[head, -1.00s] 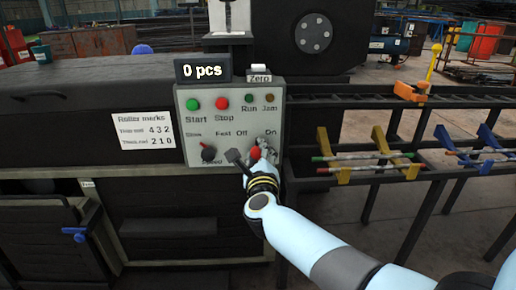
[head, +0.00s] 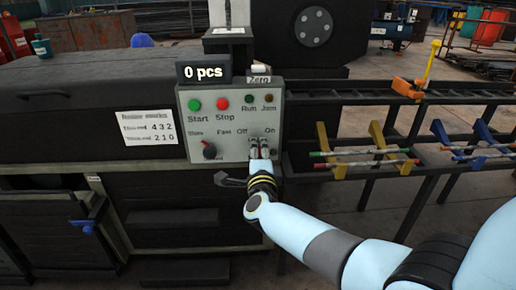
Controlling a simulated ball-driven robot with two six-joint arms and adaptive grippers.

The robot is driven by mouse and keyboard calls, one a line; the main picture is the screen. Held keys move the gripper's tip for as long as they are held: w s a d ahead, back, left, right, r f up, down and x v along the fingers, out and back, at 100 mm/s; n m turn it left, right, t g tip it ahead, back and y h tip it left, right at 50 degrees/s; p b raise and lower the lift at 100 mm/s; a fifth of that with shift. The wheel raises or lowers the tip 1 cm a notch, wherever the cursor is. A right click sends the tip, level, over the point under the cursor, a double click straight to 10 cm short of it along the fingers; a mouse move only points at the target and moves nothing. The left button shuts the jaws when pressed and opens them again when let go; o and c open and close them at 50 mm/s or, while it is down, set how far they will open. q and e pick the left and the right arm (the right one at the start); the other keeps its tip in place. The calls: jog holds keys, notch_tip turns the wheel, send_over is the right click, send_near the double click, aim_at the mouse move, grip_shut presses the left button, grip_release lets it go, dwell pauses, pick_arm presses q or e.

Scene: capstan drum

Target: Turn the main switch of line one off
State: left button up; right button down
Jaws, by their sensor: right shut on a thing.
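The grey control panel (head: 222,126) stands upright ahead of me. The main switch is at its lower right, under the "Off" and "On" labels (head: 256,131). My right gripper (head: 259,149) is at that spot, its fingers upright against the panel and shut on the switch. The fingers and wrist hide the red knob, so I cannot tell which way it points. My left gripper is not in view.
The panel also holds a green Start button (head: 195,105), a red Stop button (head: 223,103) and a speed knob (head: 210,150) left of my gripper. A dark rack (head: 350,170) with coloured holders stands to the right.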

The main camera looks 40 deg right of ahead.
jog(key=shift+f+n, duration=0.1)
jog(key=shift+n, duration=0.3)
jog(key=c, duration=0.9)
grip_release()
jog(key=shift+s+a, duration=0.1)
jog(key=v, duration=1.2)
